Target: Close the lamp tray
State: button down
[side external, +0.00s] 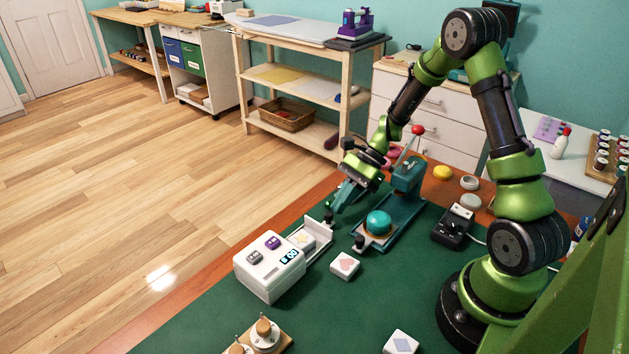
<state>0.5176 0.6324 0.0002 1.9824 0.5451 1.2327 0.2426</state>
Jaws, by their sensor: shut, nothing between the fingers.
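A white lamp box (270,268) with two small buttons and a lit display stands on the green mat. Its tray (325,241) sticks out to the upper right and holds a white tile with a pale star (302,239). A dark knob (328,219) stands at the tray's outer end. My gripper (335,207) is shut and empty, pointing down just above and beside this knob. I cannot tell whether it touches the knob.
A teal press (405,196) with a red-tipped lever and a teal dome (378,222) stands right of the tray. A heart tile (344,265) lies in front. A black device (453,226) stands further right. Wooden-knobbed pieces (265,335) sit at the front.

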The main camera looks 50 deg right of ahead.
aim_at(304, 239)
jog(key=a, duration=1)
jog(key=shift+a, duration=0.3)
jog(key=s+d+r+n+h, duration=0.15)
jog(key=s+d+r, duration=0.25)
jog(key=d+r, duration=0.4)
jog(key=s+a+r+n+t+h, duration=0.2)
jog(key=s+a+r+n, duration=0.1)
jog(key=r+n, duration=0.4)
jog(key=s+a+r+n+t+h, duration=0.3)
jog(key=s+r+n, duration=0.2)
jog(key=r+n, duration=0.2)
jog(key=shift+s+n, duration=0.35)
